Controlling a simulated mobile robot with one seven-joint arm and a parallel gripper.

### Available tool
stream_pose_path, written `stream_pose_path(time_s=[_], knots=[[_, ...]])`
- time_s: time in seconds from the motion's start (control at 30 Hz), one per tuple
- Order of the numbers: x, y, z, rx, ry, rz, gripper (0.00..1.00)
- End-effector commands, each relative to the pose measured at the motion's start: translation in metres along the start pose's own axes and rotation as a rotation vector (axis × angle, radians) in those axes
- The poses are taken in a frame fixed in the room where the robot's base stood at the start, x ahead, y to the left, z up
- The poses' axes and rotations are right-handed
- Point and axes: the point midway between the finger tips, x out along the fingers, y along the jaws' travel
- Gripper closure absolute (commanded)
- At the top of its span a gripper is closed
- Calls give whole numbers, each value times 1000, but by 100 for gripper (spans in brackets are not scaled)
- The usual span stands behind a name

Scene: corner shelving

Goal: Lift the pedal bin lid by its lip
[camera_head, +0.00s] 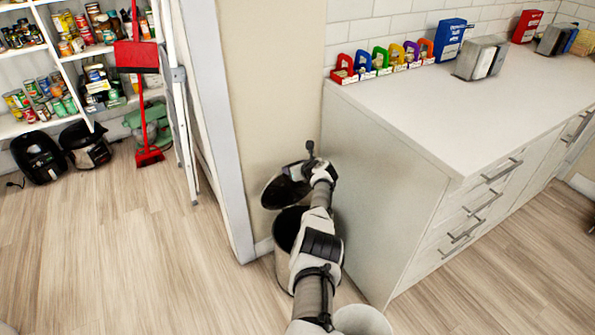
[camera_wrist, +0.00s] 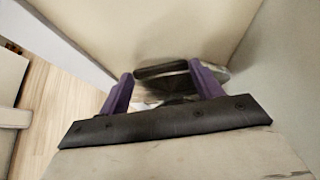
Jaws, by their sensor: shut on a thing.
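The pedal bin (camera_head: 283,262) stands on the floor in the gap between the wall and the white cabinet. Its dark round lid (camera_head: 282,192) is raised and steeply tilted, and the dark inside of the bin shows below it. My gripper (camera_head: 308,168) is at the lid's upper right edge, partly hidden by my wrist. In the wrist view my gripper (camera_wrist: 164,80) has its purple fingers on either side of the lid's lip (camera_wrist: 162,70), shut on it. My arm covers the right side of the bin.
The cabinet (camera_head: 385,185) stands close on the right, with colourful boxes on its counter. A wall end with white trim (camera_head: 215,130) is close on the left. A pale round container (camera_head: 362,320) is at the bottom. Floor at left is clear.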

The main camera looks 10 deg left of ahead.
Motion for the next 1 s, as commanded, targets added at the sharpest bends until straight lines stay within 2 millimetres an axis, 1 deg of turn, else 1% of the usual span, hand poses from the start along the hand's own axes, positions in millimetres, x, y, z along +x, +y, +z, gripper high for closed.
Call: stream_pose_path(time_s=[0.33, 0.37, 0.53, 0.57, 0.87, 1.0], knots=[[1, 1, -1, 1, 2, 2, 76], [1, 1, -1, 1, 2, 2, 34], [1, 1, -1, 0, 1, 2, 11], [1, 1, -1, 0, 1, 2, 9], [-1, 0, 0, 0, 1, 0, 9], [-8, 0, 3, 0, 0, 0, 9]])
